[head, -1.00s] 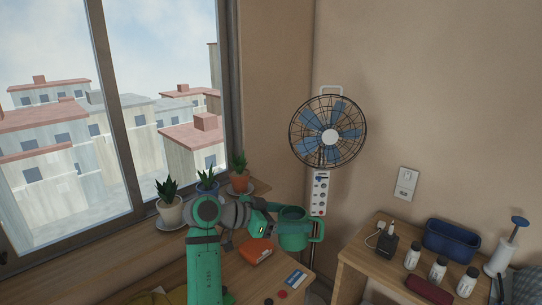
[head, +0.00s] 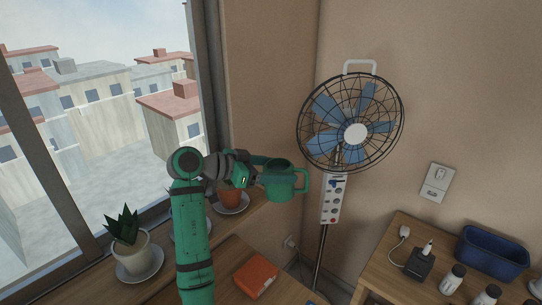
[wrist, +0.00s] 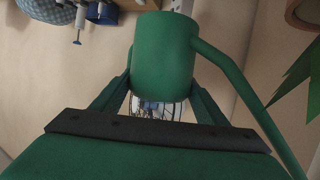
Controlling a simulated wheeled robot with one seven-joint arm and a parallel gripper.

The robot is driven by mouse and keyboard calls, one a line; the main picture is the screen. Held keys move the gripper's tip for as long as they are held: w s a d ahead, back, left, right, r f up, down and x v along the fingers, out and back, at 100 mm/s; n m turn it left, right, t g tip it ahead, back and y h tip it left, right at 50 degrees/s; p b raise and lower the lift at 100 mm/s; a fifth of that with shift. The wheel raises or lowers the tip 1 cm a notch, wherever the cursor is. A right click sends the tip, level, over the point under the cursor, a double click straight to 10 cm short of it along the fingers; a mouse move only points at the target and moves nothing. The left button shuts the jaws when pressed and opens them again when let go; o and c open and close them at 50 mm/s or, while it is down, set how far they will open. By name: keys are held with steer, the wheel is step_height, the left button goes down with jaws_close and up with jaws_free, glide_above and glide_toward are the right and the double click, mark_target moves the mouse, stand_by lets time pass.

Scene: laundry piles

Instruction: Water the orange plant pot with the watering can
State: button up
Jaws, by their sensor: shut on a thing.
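The green watering can (head: 281,183) is held up in the air beside the windowsill, to the right of the orange plant pot (head: 232,199). My gripper (head: 262,170) is shut on the can. In the wrist view the can (wrist: 165,58) sits between my two fingers, and a long thin green part of it runs down the right side. The orange pot stands on a saucer on the sill; my arm and gripper hide part of it and most of its plant. Green leaves (wrist: 300,82) show at the wrist view's right edge. I see no water.
A white pot with a plant (head: 129,251) stands on the sill at left; my arm hides the pot between. The standing fan (head: 352,125) is close behind the can. An orange box (head: 256,276) lies below. A side table (head: 392,262) with bottles is at right.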

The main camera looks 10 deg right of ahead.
steer(key=shift+w+f, duration=0.15)
steer(key=shift+w, duration=0.3)
steer(key=shift+n+h, duration=0.5)
steer(key=shift+h, duration=0.4)
steer(key=shift+s+d+f, duration=0.1)
steer(key=shift+d+f, duration=0.05)
steer(key=shift+f, duration=1.05)
steer(key=shift+d+f, duration=0.1)
steer(key=shift+f, duration=1.1)
steer(key=shift+a+r+n+h, duration=0.1)
steer(key=shift+n+h, duration=0.2)
steer(key=shift+r, duration=0.1)
steer(key=shift+r+h, duration=0.3)
steer(key=shift+r, duration=0.15)
steer(key=shift+r, duration=0.1)
